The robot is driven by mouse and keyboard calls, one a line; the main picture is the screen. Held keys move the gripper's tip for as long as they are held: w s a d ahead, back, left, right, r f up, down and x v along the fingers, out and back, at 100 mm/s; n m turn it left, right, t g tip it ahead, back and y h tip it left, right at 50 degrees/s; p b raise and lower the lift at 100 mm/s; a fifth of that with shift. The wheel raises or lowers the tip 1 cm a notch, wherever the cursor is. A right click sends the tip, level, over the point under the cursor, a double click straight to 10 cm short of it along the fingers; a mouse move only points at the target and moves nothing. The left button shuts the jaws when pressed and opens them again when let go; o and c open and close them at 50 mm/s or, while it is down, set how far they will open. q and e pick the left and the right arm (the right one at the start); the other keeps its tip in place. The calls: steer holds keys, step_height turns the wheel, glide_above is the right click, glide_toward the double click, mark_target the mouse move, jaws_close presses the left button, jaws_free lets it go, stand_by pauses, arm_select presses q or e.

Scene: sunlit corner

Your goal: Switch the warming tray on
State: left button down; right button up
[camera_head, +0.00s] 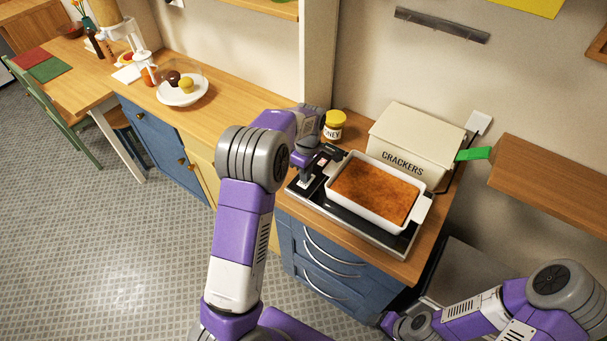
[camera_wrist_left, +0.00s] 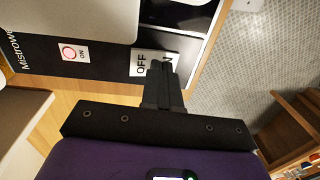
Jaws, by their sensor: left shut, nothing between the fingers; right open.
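The warming tray (camera_head: 317,200) is a flat dark appliance on the wooden counter, with a white baking dish (camera_head: 336,203) of browned food on it. In the left wrist view, its black panel (camera_wrist_left: 102,50) has a round red-ringed light (camera_wrist_left: 69,53) beside the word ON. A pale plate with OFF (camera_wrist_left: 141,65) also shows there; its other word is mostly covered by my fingers. My left gripper (camera_head: 305,181) is shut and empty, its fingertips (camera_wrist_left: 163,68) over that plate; I cannot tell whether they touch it. My right gripper (camera_head: 390,321) is partly visible at the bottom edge, its fingers unclear.
A cracker box (camera_head: 412,140) and a yellow-lidded honey jar (camera_head: 334,126) stand behind the tray. A wooden shelf (camera_head: 550,178) juts out at the right. A plate (camera_head: 184,96) with food is farther left, with clear counter between.

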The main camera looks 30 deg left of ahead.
mark_target(303, 185)
stand_by(0.3)
arm_select(q)
steer(key=shift+r+p, duration=0.4)
steer(key=shift+r, duration=0.15)
step_height(303, 185, up, 4)
steer(key=p, duration=0.3)
steer(key=shift+s+f, duration=0.1)
steer(key=shift+s, duration=0.05)
step_height(303, 185, up, 9)
steer(key=s, duration=0.1)
steer(key=shift+s, duration=0.15)
